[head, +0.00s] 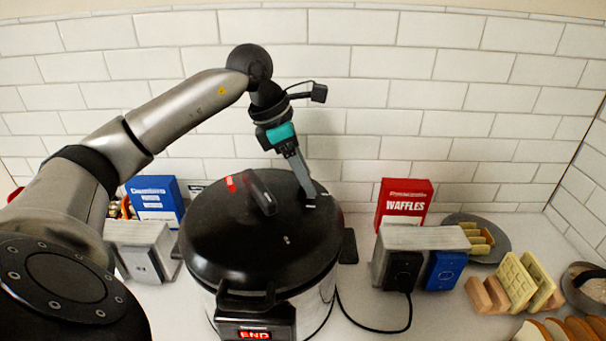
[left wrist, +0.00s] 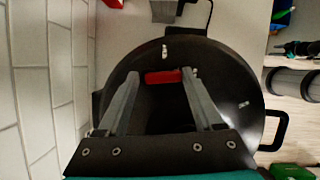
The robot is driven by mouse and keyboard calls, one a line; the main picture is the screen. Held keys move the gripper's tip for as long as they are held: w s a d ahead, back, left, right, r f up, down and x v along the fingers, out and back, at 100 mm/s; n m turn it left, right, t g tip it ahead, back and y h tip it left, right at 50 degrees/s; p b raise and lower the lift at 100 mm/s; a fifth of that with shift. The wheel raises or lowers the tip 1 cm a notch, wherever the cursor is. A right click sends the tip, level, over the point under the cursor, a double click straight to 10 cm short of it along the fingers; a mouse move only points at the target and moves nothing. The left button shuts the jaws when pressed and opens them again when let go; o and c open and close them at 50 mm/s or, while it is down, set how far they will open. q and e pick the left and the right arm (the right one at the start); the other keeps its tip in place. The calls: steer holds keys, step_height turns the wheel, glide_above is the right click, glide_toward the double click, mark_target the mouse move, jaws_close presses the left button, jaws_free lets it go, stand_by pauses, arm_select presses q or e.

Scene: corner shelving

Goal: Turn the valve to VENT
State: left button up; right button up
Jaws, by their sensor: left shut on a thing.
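The black lid of the pressure cooker (head: 215,225) fills most of the left wrist view (left wrist: 225,75). My left gripper (head: 311,204) reaches down to the right part of the lid, and its fingers also show in the left wrist view (left wrist: 161,75). A red bar (left wrist: 164,77), which looks like the valve, sits between the fingertips, and the gripper is shut on it. In the head view the fingers hide this bar. Small pale marks (left wrist: 165,52) (left wrist: 244,104) lie on the lid near it, too small to read. My right gripper is not in view.
A black lid handle (head: 260,193) stands left of my fingers, with a small red piece (head: 231,184) beside it. The front display (head: 254,335) reads END. A tiled wall stands close behind.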

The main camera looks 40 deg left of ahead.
arm_select(q)
steer(key=n, duration=0.1)
steer(key=d+n+y, duration=0.1)
steer(key=n, duration=0.1)
steer(key=shift+f, duration=0.2)
steer(key=shift+w+d+n+t+y, duration=0.15)
steer(key=shift+n+y, duration=0.15)
steer(key=shift+n, duration=0.55)
steer(key=shift+w+n+t+y, duration=0.1)
steer(key=shift+n+y, duration=0.2)
steer(key=shift+n, duration=0.5)
steer(key=shift+w+d+n+t+y, duration=0.15)
steer(key=shift+n+y, duration=0.15)
steer(key=shift+n, duration=0.55)
steer(key=o, duration=1.2)
steer(key=shift+r, duration=0.1)
steer(key=shift+a, duration=0.15)
steer(key=shift+r, duration=0.15)
